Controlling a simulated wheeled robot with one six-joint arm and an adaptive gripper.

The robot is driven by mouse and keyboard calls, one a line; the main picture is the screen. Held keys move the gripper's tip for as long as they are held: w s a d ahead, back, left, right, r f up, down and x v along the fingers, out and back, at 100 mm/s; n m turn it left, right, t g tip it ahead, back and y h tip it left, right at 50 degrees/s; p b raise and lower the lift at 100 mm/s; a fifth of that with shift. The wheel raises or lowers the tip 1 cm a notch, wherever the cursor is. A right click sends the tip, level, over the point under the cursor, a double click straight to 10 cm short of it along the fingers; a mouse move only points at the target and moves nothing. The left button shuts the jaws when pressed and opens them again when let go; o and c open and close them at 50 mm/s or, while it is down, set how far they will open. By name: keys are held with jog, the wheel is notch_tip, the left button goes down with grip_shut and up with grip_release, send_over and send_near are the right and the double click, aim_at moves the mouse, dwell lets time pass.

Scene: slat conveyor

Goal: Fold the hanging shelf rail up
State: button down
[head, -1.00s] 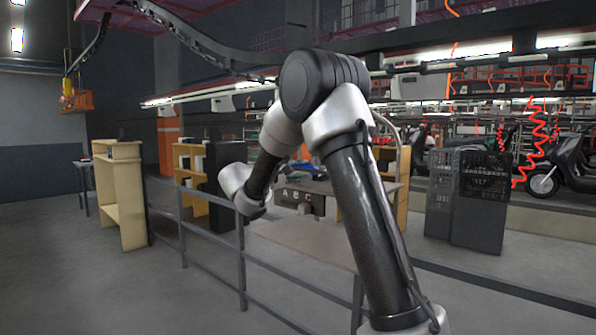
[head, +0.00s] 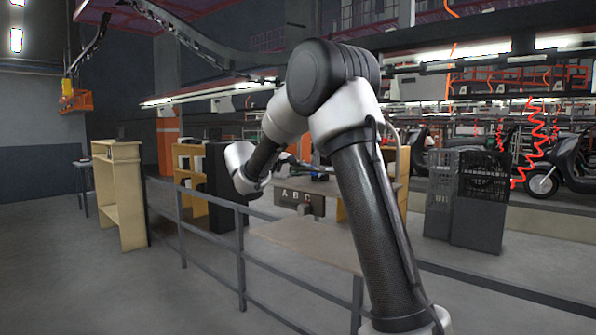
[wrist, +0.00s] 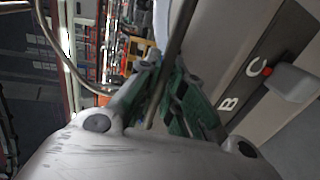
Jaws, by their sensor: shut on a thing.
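My gripper (wrist: 165,88) has its green fingers closed around a thin dark bar, which I take to be the shelf rail (wrist: 182,32). The rail runs lengthwise between the fingers in the wrist view. Beside it is a dark label strip (wrist: 242,88) with the letters B and C. My forearm and wrist reach over the stand from the right. In the head view the rail's outline and the fingertips are too small to make out clearly.
A grey railing (head: 240,255) stands between me and the stand. The stand's lower shelf (head: 300,241) is bare. A wooden cabinet (head: 119,190) is at left, with dark crates (head: 480,200) at right. A grey bracket (wrist: 292,85) with a red dot sits close to the label strip.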

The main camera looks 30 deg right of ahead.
jog(key=c, duration=1.5)
grip_release()
jog(key=shift+c, duration=0.2)
jog(key=v, duration=1.2)
